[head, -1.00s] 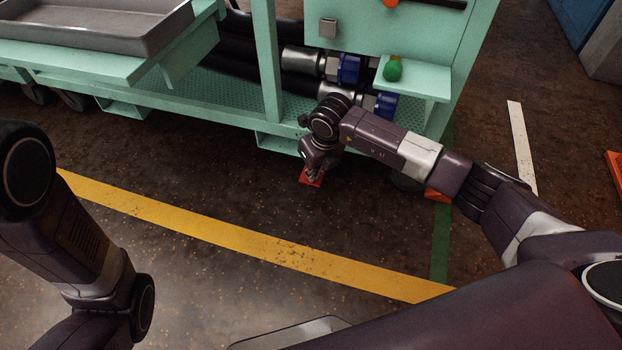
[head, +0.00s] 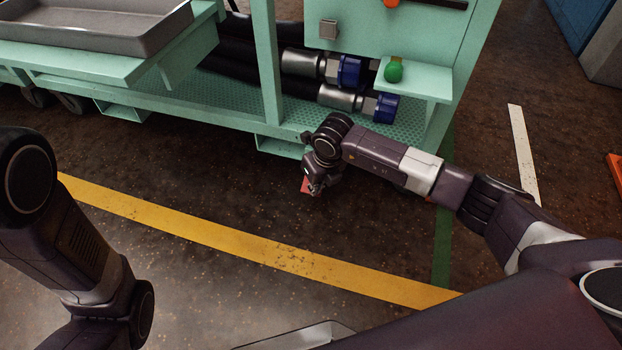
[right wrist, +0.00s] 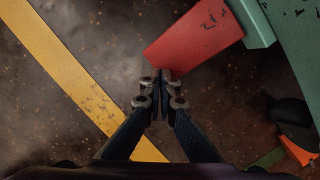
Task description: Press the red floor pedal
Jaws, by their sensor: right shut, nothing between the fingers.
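The red floor pedal (head: 306,186) shows as a small red patch at the foot of the green cart in the head view, mostly covered by my right gripper. In the right wrist view the pedal (right wrist: 195,34) is a worn red plate joined to a green bracket. My right gripper (head: 315,188) points down at the pedal; in the right wrist view its fingertips (right wrist: 162,76) are shut and empty at the pedal's near corner. I cannot tell whether they touch it. My left arm is at the left of the head view, but its gripper is out of view.
The green cart (head: 272,70) carries a grey tray (head: 95,40), dark hoses with blue-collared couplings (head: 350,70) and a green knob (head: 393,71). A yellow floor line (head: 230,235) crosses open floor in front. An orange object (right wrist: 298,150) lies right in the wrist view.

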